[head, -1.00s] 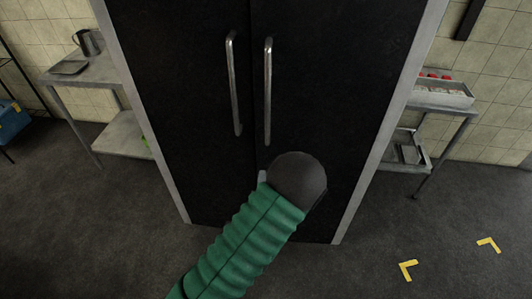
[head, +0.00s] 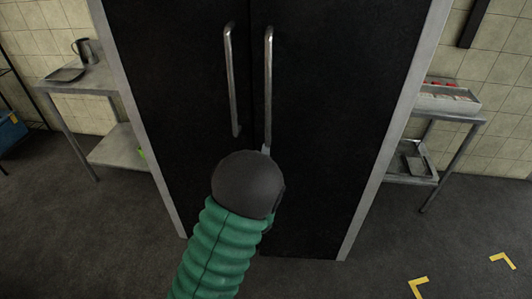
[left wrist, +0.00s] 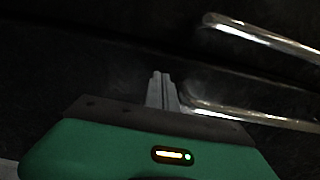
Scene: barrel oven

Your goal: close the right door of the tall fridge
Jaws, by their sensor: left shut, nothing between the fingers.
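The tall fridge (head: 388,160) has a pale frame and two black doors side by side. The right door (head: 330,110) has a long vertical silver handle (head: 268,85) near the middle seam. The left door (head: 170,90) has a matching handle (head: 230,80). The right door looks flush with the left or nearly so; I cannot tell if a small gap is left. My left gripper (head: 266,150) is mostly hidden behind my dark wrist, low by the right handle's lower end. In the left wrist view its fingers (left wrist: 162,88) are shut and empty, beside a handle end. My right gripper is out of view.
A metal side table (head: 95,80) with a jug and tray stands left of the fridge. Another table (head: 455,116) with a container of red-topped items stands at the right. The dark floor (head: 420,240) in front is clear, with yellow corner marks.

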